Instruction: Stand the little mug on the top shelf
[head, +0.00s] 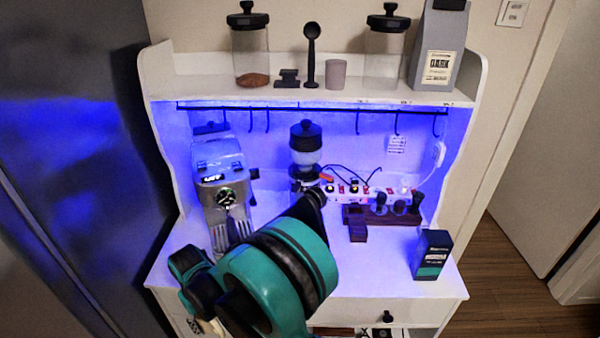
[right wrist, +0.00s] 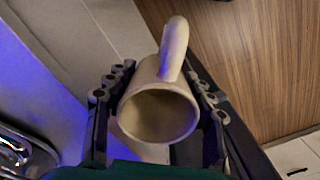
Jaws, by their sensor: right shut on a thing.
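The little mug (right wrist: 150,118) is cream coloured and shows in the right wrist view, with its round mouth facing the camera and its handle pointing up in the picture. My right gripper (right wrist: 158,98) is shut on it, with dark fingers on both sides of its body. In the head view my teal right arm fills the lower middle in front of the counter, and I cannot make out the mug there. The top shelf (head: 300,97) is white and runs along the back, above the blue-lit niche. My left gripper is not in view.
On the shelf stand two lidded jars (head: 249,50) (head: 385,50), a dark scoop (head: 311,60), a pale cup (head: 336,74) and a grey bag (head: 438,50). Bare shelf shows left of the left jar. An espresso machine (head: 222,180), a grinder (head: 305,150) and a dark box (head: 431,255) stand below.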

